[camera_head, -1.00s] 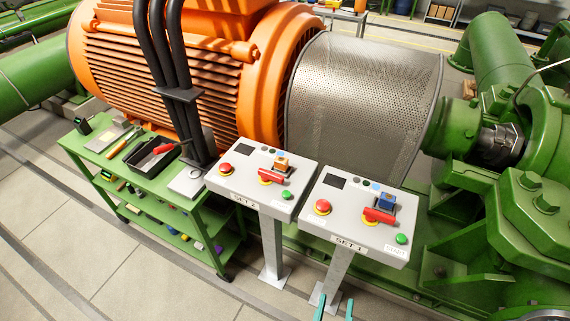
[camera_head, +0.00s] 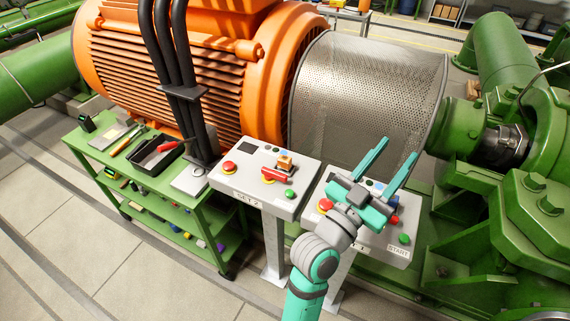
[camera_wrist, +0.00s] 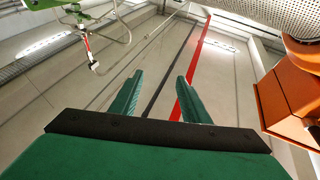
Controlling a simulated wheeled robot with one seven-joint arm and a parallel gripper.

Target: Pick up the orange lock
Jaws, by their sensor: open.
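The orange lock (camera_head: 284,162) sits on the left control box, marked SET 2, beside a red switch handle (camera_head: 275,175). My gripper (camera_head: 394,158) is open and empty above the right control box, to the right of the orange lock and apart from it.
The left control box (camera_head: 235,182) also carries a red button (camera_head: 229,168) and a green button (camera_head: 290,194). A green tool cart (camera_head: 95,165) with a black tray (camera_head: 155,160) stands at left. The orange motor (camera_head: 180,60) and mesh guard (camera_head: 365,85) rise behind the boxes.

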